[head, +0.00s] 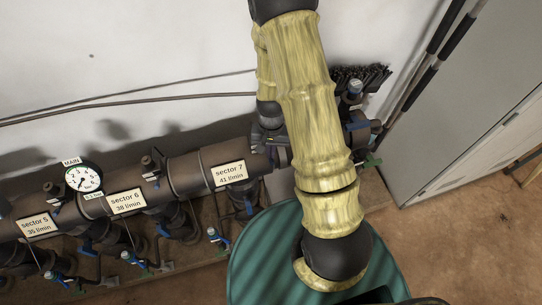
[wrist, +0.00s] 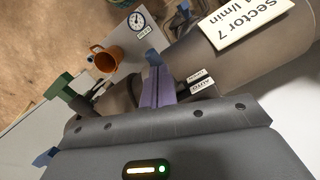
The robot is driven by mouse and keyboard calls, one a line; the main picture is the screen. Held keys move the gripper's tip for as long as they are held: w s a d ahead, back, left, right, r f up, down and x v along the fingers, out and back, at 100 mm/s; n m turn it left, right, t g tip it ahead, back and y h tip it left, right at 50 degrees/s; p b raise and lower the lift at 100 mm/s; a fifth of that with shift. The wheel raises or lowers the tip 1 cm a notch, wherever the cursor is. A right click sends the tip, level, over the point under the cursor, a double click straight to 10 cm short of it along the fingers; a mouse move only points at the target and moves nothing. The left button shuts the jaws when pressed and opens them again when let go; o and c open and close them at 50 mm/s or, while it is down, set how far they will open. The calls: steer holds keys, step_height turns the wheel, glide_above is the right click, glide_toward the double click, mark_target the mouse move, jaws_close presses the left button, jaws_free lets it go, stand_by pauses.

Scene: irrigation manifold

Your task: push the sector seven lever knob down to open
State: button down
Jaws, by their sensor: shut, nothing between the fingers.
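The sector 7 label (head: 229,174) is on the dark brown manifold pipe in the head view, and it also shows at the top right of the wrist view (wrist: 245,22).
Sector 5 (head: 38,224) and sector 6 (head: 126,201) valves and the main gauge (head: 83,178) are to the left. A green handle (head: 372,162) is near the pipe's right end. A grey cabinet (head: 470,110) stands at right. An orange mug (wrist: 107,59) shows in the wrist view.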

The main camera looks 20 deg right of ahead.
step_height(320, 180, down, 2)
steer(key=shift+f+b, duration=0.2)
steer(key=shift+b, duration=0.45)
steer(key=shift+w+r, duration=0.15)
steer(key=shift+r, duration=0.1)
steer(key=shift+w+d+r+p, duration=0.2)
steer(key=shift+w+d+p, duration=0.15)
steer(key=shift+w, duration=0.3)
steer(key=shift+w+d+r+p, duration=0.25)
steer(key=shift+w+p, duration=0.2)
steer(key=shift+w, duration=0.2)
step_height(320, 180, up, 17)
steer(key=w+b, duration=0.1)
steer(key=b, duration=0.2)
steer(key=shift+w+d, duration=0.25)
steer(key=shift+d, duration=0.05)
steer(key=shift+r, duration=0.15)
steer(key=s+a+r+n+t, duration=0.1)
steer(key=s+n+t, duration=0.2)
steer(key=s, duration=0.8)
steer(key=shift+s+a+r+n+t, duration=0.25)
steer(key=shift+s+r+n+t, duration=0.15)
steer(key=shift+n, duration=0.3)
steer(key=shift+w+f, duration=0.1)
steer(key=shift+w, duration=0.05)
